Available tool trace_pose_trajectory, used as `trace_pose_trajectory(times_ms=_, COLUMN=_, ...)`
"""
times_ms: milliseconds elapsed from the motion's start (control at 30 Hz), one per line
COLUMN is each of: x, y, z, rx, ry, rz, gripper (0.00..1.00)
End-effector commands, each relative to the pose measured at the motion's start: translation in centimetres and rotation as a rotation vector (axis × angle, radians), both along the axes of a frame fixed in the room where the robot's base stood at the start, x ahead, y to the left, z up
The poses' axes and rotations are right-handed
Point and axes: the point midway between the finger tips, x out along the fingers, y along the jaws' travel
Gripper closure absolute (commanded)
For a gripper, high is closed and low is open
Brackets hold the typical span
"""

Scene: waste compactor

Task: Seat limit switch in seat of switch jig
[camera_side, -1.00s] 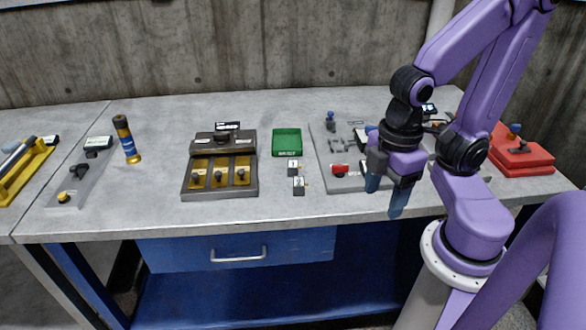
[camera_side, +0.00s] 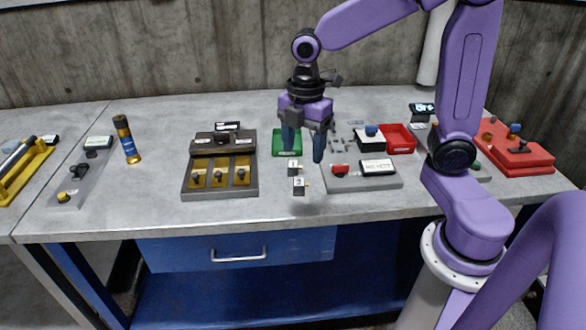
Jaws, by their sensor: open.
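Two small dark blocks with white labels lie on the bench, one marked 1 (camera_side: 294,169) and one marked 2 (camera_side: 299,187); they may be the limit switches. My gripper (camera_side: 305,153) is open and empty, pointing down with its fingers apart. In the picture its fingertips are just above and around block 1, and I cannot tell the height of the gap. A dark fixture with three yellow plates (camera_side: 219,188) stands to the left. A grey plate (camera_side: 340,185) with a red part and a white label stands to the right. I cannot tell which is the switch jig.
A green tray (camera_side: 279,133) stands behind my gripper, partly hidden. A red bin (camera_side: 401,138) and a red box (camera_side: 522,158) are to the right. A yellow and black cylinder (camera_side: 127,140) stands at left. The bench front near the blocks is clear.

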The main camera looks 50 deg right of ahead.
Motion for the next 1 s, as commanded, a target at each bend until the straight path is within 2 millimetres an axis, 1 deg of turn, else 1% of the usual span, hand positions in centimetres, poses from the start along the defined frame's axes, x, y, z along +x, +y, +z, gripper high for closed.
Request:
trace_pose_trajectory(times_ms=33, x=1.8, y=-0.8, z=-0.1, rx=-0.003, ry=0.003, rz=0.037, gripper=0.36)
trace_pose_trajectory(times_ms=167, x=5.8, y=-3.3, z=-0.1, rx=-0.007, ry=0.004, rz=0.162, gripper=0.36)
trace_pose_trajectory(times_ms=200, x=6.9, y=-4.3, z=-0.2, rx=-0.007, ry=0.005, rz=0.201, gripper=0.36)
trace_pose_trajectory(times_ms=267, x=8.6, y=-5.7, z=-0.3, rx=-0.009, ry=0.006, rz=0.258, gripper=0.36)
trace_pose_trajectory(times_ms=300, x=9.6, y=-6.8, z=-0.4, rx=-0.010, ry=0.008, rz=0.296, gripper=0.36)
trace_pose_trajectory(times_ms=433, x=12.2, y=-10.2, z=-0.7, rx=-0.010, ry=0.008, rz=0.406, gripper=0.36)
trace_pose_trajectory(times_ms=533, x=13.4, y=-12.2, z=-0.9, rx=-0.010, ry=0.010, rz=0.471, gripper=0.36)
trace_pose_trajectory(times_ms=633, x=14.0, y=-13.5, z=-1.0, rx=-0.011, ry=0.011, rz=0.512, gripper=0.36)
trace_pose_trajectory(times_ms=733, x=14.3, y=-14.1, z=-1.4, rx=-0.010, ry=0.013, rz=0.533, gripper=0.36)
trace_pose_trajectory(times_ms=833, x=14.3, y=-14.2, z=-2.3, rx=-0.010, ry=0.014, rz=0.537, gripper=0.36)
trace_pose_trajectory(times_ms=1000, x=14.2, y=-14.2, z=-5.5, rx=-0.009, ry=0.017, rz=0.537, gripper=0.36)
